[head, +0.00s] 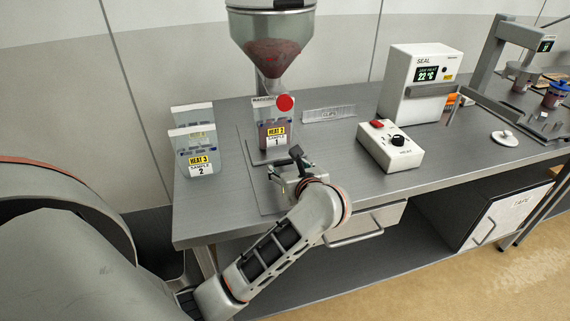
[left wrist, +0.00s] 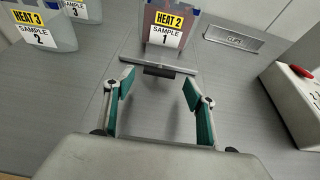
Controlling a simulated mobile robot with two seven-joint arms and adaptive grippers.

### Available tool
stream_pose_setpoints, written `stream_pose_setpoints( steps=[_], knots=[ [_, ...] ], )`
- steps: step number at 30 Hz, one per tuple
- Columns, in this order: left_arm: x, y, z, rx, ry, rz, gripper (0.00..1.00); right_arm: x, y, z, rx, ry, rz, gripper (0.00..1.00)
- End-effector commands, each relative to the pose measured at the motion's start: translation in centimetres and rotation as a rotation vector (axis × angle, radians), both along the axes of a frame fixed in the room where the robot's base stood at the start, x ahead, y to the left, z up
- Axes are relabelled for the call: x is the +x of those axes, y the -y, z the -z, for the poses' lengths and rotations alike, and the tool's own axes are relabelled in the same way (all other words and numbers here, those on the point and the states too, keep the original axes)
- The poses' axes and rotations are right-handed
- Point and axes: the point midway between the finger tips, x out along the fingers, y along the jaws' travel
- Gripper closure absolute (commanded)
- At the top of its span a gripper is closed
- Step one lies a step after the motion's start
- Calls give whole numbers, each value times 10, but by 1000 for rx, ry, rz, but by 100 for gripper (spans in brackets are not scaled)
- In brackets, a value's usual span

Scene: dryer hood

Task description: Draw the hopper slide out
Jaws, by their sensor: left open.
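The steel hopper (head: 272,45), with reddish-brown material in its cone, stands at the back of the bench. A round red knob (head: 285,103) shows below its outlet; I cannot tell whether it belongs to the slide. My left gripper (head: 286,166) is open, low in front of this bag. In the left wrist view its green-padded fingers (left wrist: 158,90) are apart, with a grey crossbar with a dark block (left wrist: 158,71) just beyond them. My right gripper is out of view.
Two more bags stand to the left, the nearer labelled HEAT 3, SAMPLE 2 (head: 200,155). A CLIPS tray (head: 328,114), a control box with a dial (head: 390,147) and a white SEAL machine (head: 420,80) stand to the right.

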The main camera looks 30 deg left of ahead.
Motion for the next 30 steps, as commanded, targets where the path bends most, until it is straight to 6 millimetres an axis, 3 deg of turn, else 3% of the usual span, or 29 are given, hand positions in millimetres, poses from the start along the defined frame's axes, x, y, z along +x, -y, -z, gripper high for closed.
stream_pose_setpoints(
  steps=[6,17,18,24,30],
  knots=[
    [16,-20,10,3,1,-1,44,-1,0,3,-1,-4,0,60],
    [20,-25,13,1,0,-1,44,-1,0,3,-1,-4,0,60],
    [20,-25,13,1,0,-1,47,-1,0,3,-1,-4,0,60],
    [20,-25,13,1,0,-1,99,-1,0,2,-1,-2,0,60],
    [20,-24,13,0,0,-1,100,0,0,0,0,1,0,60]
  ],
)
